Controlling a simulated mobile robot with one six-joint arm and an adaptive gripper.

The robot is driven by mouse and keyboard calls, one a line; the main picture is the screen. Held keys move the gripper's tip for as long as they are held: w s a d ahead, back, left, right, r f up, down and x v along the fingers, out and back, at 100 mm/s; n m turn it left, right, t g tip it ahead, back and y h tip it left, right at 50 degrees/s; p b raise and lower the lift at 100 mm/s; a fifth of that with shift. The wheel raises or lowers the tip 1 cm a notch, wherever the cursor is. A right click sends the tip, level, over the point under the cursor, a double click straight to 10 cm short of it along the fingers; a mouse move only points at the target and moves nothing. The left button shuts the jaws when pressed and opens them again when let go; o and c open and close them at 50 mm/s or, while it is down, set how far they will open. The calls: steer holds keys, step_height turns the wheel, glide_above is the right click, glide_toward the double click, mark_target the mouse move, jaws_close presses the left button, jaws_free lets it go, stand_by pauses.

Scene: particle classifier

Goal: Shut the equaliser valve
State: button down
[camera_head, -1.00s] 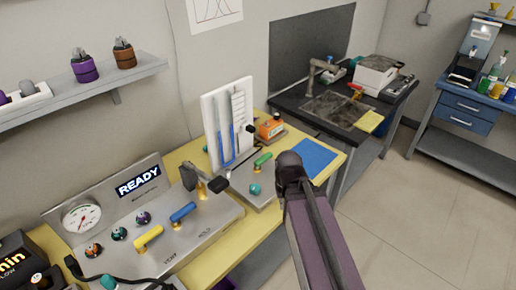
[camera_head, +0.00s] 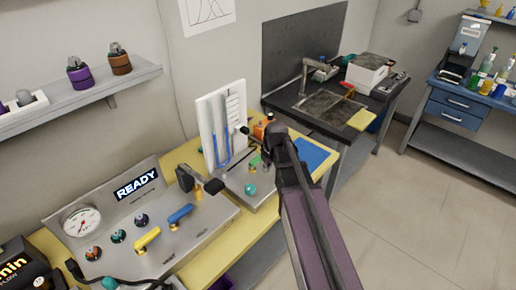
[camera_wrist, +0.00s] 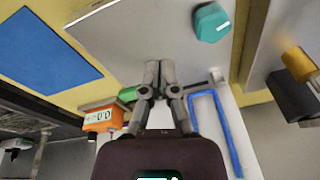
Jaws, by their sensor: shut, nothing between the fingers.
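The manometer (camera_head: 206,112), a white upright board with a blue U-tube, stands on a grey metal base. In the wrist view the green handle (camera_wrist: 129,94) lies just left of my gripper (camera_wrist: 160,66). The fingers are shut and empty, over the base beside the handle and partly covering it. I cannot tell whether they touch it. A teal knob (camera_wrist: 211,22) is on the same base, also in the head view (camera_head: 250,189).
An orange device (camera_wrist: 102,117) stands close to my fingers' left. A blue mat (camera_head: 314,154) lies at the bench's right end. The panel with a yellow lever (camera_head: 148,238) and a blue lever (camera_head: 180,214) is to the left. Clear floor (camera_head: 400,215) lies right.

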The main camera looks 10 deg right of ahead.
mark_target(258, 161)
steer(key=w+r+n, duration=0.1)
steer(key=w, duration=0.3)
steer(key=w+d+r+n+t+p, duration=0.1)
steer(key=w, duration=0.3)
steer(key=w+r+n+y+p, duration=0.1)
steer(key=w+r, duration=0.1)
steer(key=w, duration=0.3)
steer(key=shift+w+d, duration=0.1)
steer(key=shift+d, duration=0.3)
steer(key=shift+f, duration=0.2)
steer(key=shift+b+x, duration=0.85)
steer(key=shift+x, duration=0.05)
steer(key=b+x, duration=0.7)
steer(key=x, duration=0.1)
steer(key=shift+w+r, duration=0.1)
steer(key=shift+w, duration=0.05)
